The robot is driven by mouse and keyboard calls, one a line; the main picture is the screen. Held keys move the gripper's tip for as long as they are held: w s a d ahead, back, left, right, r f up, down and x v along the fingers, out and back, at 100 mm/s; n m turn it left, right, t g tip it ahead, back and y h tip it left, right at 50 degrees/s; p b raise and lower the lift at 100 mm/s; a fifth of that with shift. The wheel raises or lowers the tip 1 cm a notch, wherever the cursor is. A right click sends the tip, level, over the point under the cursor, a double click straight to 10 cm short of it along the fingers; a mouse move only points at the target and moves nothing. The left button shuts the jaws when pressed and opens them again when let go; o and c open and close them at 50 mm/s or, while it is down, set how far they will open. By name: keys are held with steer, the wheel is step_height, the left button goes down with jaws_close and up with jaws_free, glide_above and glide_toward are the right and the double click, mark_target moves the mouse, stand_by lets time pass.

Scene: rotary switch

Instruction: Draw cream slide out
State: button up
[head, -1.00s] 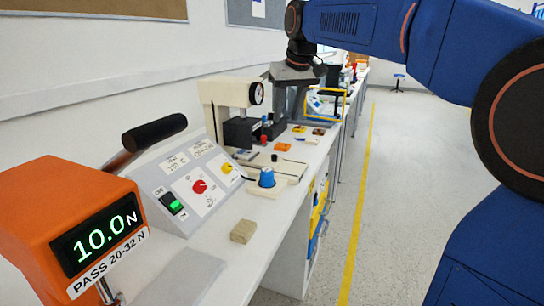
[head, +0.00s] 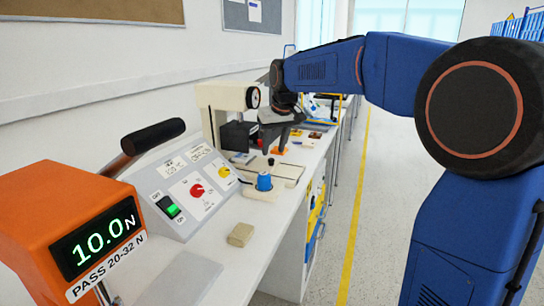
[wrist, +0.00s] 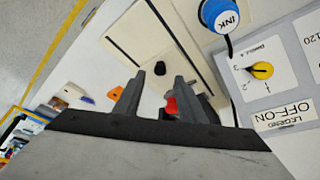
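The cream slide (head: 288,170) lies flat on the bench beside the cream press stand, with a small black knob (head: 271,161) on it. In the wrist view the slide (wrist: 128,38) is a pale panel with dark edge lines, and its black knob (wrist: 160,68) shows just beyond the fingertips. My gripper (wrist: 158,84) is open and empty, with a clear gap between its two fingers. In the head view my gripper (head: 277,147) hangs over the bench close behind the knob, and its fingertips are hard to make out.
A blue ink pot (head: 264,182) stands at the slide's near end. A sloped control box (head: 185,190) with knobs, an orange force gauge (head: 60,225) and a tan block (head: 240,235) are nearer. An orange piece (wrist: 115,93) lies beyond. The aisle at right is free.

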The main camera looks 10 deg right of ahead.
mark_target(271, 159)
steer(key=shift+x, duration=2.2)
